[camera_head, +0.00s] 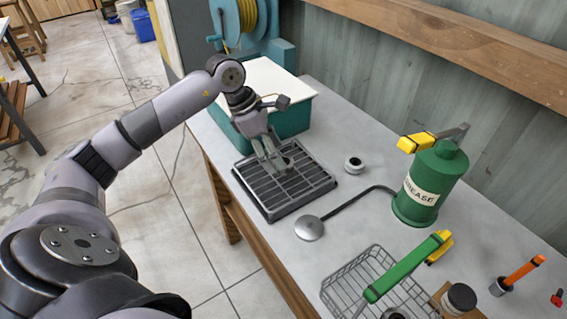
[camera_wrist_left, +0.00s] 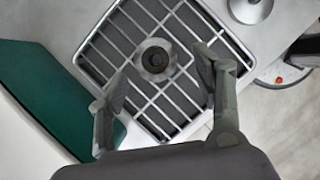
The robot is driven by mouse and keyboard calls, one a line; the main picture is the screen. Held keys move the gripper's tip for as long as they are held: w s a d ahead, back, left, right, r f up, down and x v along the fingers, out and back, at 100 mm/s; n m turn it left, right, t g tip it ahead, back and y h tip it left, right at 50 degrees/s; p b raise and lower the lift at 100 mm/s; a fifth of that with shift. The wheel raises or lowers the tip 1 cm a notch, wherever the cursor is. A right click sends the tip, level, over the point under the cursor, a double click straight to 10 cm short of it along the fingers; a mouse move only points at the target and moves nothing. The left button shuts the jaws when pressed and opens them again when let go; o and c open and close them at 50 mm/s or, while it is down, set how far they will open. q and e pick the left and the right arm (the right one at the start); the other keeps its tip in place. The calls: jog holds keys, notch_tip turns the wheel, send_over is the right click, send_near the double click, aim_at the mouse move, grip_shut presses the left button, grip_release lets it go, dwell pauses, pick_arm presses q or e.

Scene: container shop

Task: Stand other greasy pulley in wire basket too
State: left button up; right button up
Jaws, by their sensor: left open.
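In the head view the pulley (camera_head: 288,162) is partly hidden by my left gripper (camera_head: 273,164). My left gripper is open and empty over the tray. In the left wrist view its fingers (camera_wrist_left: 162,82) are spread, with the pulley beyond the tips and between their lines. The wire basket (camera_head: 345,284) stands at the front of the bench, with a green bar across it. A dark round thing (camera_head: 394,313) shows in the basket, cut off by the frame edge. My right gripper is out of view.
A green grease can (camera_head: 421,188) stands at the right. A small round part (camera_head: 354,164) and a bent rod with a silver disc (camera_head: 310,228) lie on the bench. A green box with a white top (camera_head: 262,82) is behind the tray. A dark-topped jar (camera_head: 460,298) stands beside the basket.

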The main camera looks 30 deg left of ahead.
pick_arm(q)
jog(key=p+x, duration=0.1)
jog(key=x, duration=0.3)
jog(key=shift+a, duration=0.1)
jog(key=shift+c, duration=0.2)
jog(key=c, duration=1)
jog(key=shift+c, duration=0.2)
notch_tip(320, 180, up, 20)
jog(key=b, duration=0.1)
jog(key=s+d+f+m+g+y, duration=0.2)
jog(key=s+d+f+m, duration=0.5)
jog(key=m, duration=0.5)
jog(key=s+d+f+m+g+y, duration=0.2)
jog(key=s+d+f+m+g, duration=0.3)
jog(key=f+m, duration=0.5)
jog(key=s+d+m, duration=0.1)
jog(key=s+m, duration=0.1)
jog(key=shift+s+d+m, duration=0.25)
jog(key=shift+d+m, duration=0.1)
jog(key=shift+m, duration=0.05)
